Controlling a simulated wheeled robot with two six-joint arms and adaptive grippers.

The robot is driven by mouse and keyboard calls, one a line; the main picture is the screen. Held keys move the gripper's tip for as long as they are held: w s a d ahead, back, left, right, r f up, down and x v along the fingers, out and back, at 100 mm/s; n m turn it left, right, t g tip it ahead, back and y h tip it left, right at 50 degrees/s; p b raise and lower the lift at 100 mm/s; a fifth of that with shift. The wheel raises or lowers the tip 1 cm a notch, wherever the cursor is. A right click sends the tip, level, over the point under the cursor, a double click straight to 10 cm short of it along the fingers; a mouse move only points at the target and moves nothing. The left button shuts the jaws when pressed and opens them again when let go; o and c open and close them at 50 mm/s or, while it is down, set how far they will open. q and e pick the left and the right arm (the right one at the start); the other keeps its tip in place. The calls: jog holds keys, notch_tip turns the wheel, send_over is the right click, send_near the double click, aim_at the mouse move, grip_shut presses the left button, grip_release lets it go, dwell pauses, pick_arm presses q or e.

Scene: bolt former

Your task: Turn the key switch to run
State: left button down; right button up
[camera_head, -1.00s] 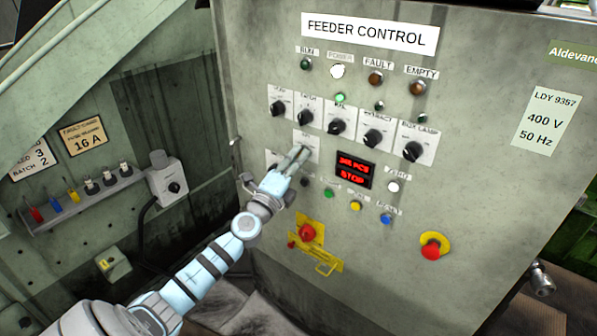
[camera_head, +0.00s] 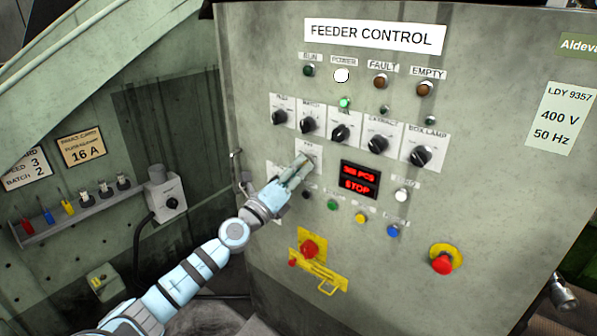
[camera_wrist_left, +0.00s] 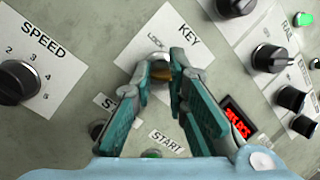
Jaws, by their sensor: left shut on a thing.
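The key switch sits on a white plate marked KEY (camera_head: 313,150) below the row of black knobs on the feeder control panel. In the left wrist view, a brassy key switch (camera_wrist_left: 160,72) shows between the fingertips, with LOCK printed at its upper left. My left gripper (camera_head: 302,163) reaches it from the lower left; in the left wrist view, the gripper (camera_wrist_left: 162,66) is shut on the key. The fingers hide much of the switch, so I cannot tell its exact angle or see a run mark. My right gripper is not in view.
Coloured push buttons (camera_head: 361,219) and a red knob on a yellow hasp (camera_head: 310,249) lie below. A red emergency button (camera_head: 442,262) is at lower right.

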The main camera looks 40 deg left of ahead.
pick_arm(q)
jog(key=shift+r, duration=0.3)
jog(key=c, duration=1.6)
grip_release()
jog(key=shift+o, duration=0.9)
jog(key=shift+s+d, duration=0.1)
jog(key=shift+d, duration=0.1)
jog(key=shift+a+f, duration=0.1)
jog(key=v, duration=1.2)
jog(key=shift+c, duration=0.3)
